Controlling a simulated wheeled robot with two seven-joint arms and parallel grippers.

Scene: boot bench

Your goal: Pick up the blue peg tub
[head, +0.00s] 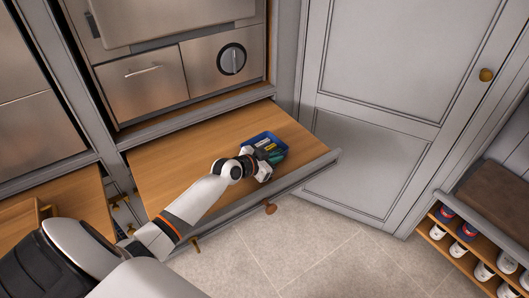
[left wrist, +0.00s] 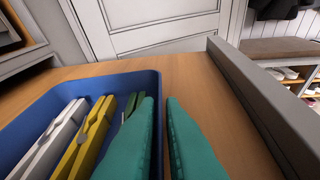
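The blue peg tub (head: 254,140) sits on the wooden bottom of the pulled-out drawer, near its right end. In the left wrist view, the tub (left wrist: 60,93) holds white, yellow and dark green pegs. My left gripper (head: 274,158) is at the tub's near right side. Its teal fingers (left wrist: 159,125) stand on either side of the tub's right wall, one on the inner side and one outside. A narrow gap with bare wood shows beside the wall, so the fingers look open. The inner finger hides part of the pegs. My right gripper is not in view.
The drawer's grey front edge (head: 301,177) runs close beside the gripper. The drawer floor (head: 185,160) left of the tub is bare. A grey cabinet door (head: 395,70) stands behind, and a shoe rack (head: 467,243) is at the right.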

